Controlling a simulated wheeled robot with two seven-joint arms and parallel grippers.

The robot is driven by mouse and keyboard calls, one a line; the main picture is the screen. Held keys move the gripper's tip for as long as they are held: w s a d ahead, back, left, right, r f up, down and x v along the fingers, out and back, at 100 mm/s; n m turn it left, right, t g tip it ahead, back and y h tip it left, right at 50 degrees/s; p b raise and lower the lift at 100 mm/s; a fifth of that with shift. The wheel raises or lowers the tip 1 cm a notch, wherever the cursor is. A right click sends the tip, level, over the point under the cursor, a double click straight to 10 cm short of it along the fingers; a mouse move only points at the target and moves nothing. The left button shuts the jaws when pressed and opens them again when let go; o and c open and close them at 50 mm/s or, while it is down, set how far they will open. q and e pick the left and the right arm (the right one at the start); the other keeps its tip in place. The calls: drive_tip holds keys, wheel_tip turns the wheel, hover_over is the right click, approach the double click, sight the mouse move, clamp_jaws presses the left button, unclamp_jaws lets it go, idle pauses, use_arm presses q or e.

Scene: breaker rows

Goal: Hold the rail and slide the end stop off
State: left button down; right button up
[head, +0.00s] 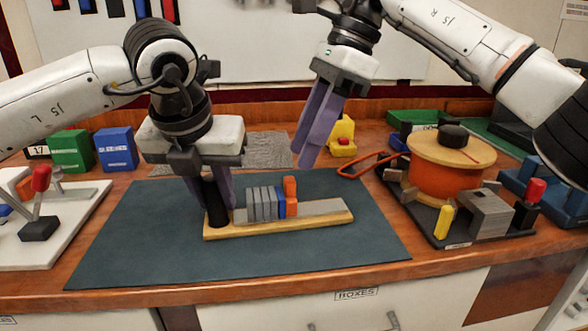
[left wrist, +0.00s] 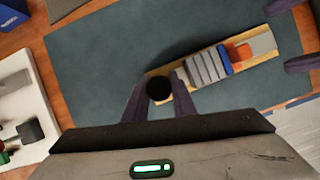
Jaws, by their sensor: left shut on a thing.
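The rail (head: 322,207) is a grey metal strip on a pale wooden base (head: 280,228) lying on the dark mat. Several grey breakers (head: 262,205) and a blue one (head: 280,203) sit side by side on it. The orange end stop (head: 290,195) is at their right; in the left wrist view it (left wrist: 239,52) lies beside the blue one. My left gripper (head: 217,205) is shut on the black post (left wrist: 159,89) at the base's left end. My right gripper (head: 304,163) is open and empty, above and behind the end stop.
The dark mat (head: 140,245) has free room around the base. On the right stands a fixture with an orange drum (head: 445,180) and a grey block (head: 487,213). On the left is a white board with a red-knobbed lever (head: 41,178). Green and blue boxes (head: 116,149) stand behind.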

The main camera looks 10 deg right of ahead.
sight(290, 178)
drive_tip(key=x, duration=0.5)
drive_tip(key=shift+f, duration=0.15)
clamp_jaws()
